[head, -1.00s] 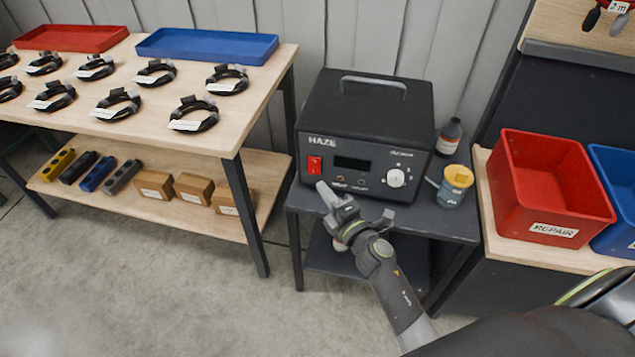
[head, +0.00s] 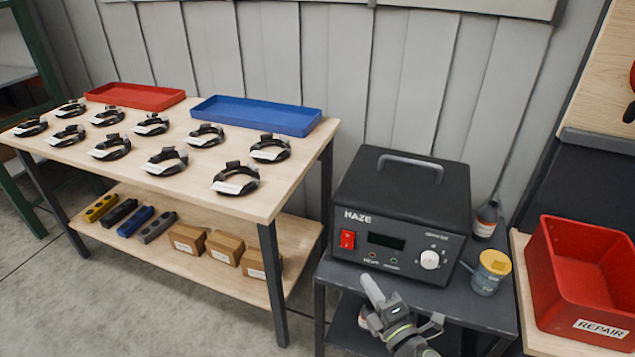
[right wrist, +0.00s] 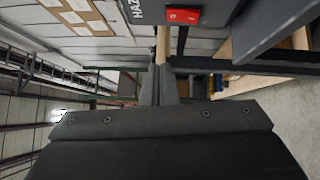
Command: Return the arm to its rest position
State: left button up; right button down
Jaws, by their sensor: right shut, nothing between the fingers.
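My right gripper (head: 405,305) is at the bottom of the head view, in front of the black HAZE unit (head: 402,215) on its small dark table. Its fingers point up and left towards the unit's front, and they hold nothing. In the right wrist view the shut fingers (right wrist: 160,70) show at the middle, with the unit's red switch (right wrist: 183,15) beyond at the top. My left gripper is not in view.
A wooden bench (head: 250,205) on the left holds several black cable coils, a red tray (head: 135,95) and a blue tray (head: 255,115). A yellow-lidded can (head: 491,272) and a bottle (head: 486,220) stand right of the unit. A red REPAIR bin (head: 585,280) is at far right.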

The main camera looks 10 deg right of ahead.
jog(key=s+d+f+m+g+h+p, duration=0.1)
jog(key=s+d+f+m+g+h, duration=0.25)
jog(key=f, duration=0.55)
jog(key=s+d+f+m+g+p, duration=0.1)
jog(key=s+f+m+g+p, duration=0.1)
jog(key=s+f+m, duration=0.55)
jog(key=s+d+f+m+g+h+p, duration=0.1)
jog(key=s+d+f+m+g, duration=0.15)
jog(key=f, duration=0.75)
pick_arm(q)
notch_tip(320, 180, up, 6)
jog(key=p, duration=0.2)
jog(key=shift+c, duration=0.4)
pick_arm(e)
jog(key=s+f+m+g, duration=0.4)
jog(key=s+f, duration=0.2)
jog(key=s, duration=0.8)
jog(key=s+d+f+m+g, duration=0.1)
jog(key=s+f+m+g, duration=0.3)
jog(key=s, duration=1)
notch_tip(320, 180, down, 2)
jog(key=shift+s+d+f+g, duration=0.15)
jog(key=shift+d+g, duration=0.05)
jog(key=shift+g, duration=0.5)
